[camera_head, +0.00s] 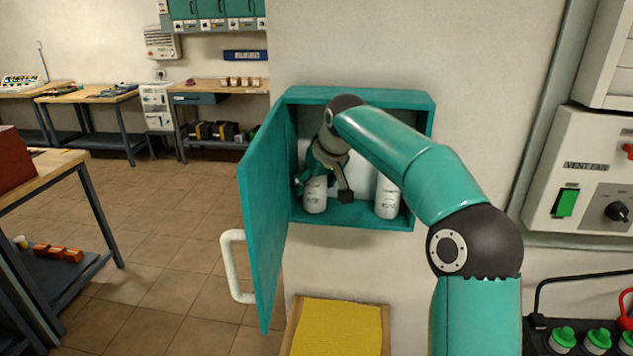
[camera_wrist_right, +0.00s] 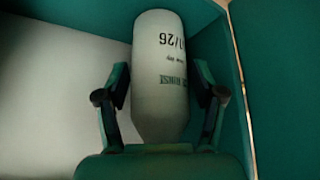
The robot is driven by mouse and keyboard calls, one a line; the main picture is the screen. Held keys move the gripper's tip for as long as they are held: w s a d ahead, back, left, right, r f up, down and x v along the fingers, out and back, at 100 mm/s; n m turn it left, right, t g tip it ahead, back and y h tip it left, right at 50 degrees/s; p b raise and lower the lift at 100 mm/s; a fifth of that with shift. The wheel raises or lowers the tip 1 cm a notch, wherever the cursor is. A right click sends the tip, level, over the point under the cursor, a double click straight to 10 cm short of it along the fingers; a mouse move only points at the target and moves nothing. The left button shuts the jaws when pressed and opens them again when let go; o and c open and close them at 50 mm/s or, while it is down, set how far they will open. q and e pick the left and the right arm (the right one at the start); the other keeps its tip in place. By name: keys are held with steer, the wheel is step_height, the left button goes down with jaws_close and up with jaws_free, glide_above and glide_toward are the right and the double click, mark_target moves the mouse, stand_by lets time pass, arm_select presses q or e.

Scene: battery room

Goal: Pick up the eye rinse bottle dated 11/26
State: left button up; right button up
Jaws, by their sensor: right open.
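A white eye rinse bottle (camera_head: 315,196) stands upright at the left inside the teal wall cabinet (camera_head: 360,96). In the right wrist view this bottle (camera_wrist_right: 162,75) carries dark print ending in "1/26"; the start of the date is hard to make out at its edge. My right gripper (camera_head: 323,184) is open inside the cabinet, its fingers on either side of this bottle. In the wrist view a finger (camera_wrist_right: 163,95) pair flanks the bottle; contact is unclear. A second white bottle (camera_head: 387,200) stands at the right, its date unreadable and its top hidden by my arm. My left gripper is not in view.
The cabinet door (camera_head: 262,205) stands open at the left, with a white handle (camera_head: 232,265). The cabinet's side walls leave limited room around my right gripper. A yellow-topped surface (camera_head: 338,328) lies below, and a wall control box (camera_head: 578,175) is at right.

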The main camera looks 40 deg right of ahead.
steer(key=c, duration=1.1)
steer(key=shift+c, duration=0.2)
steer(key=shift+r, duration=0.15)
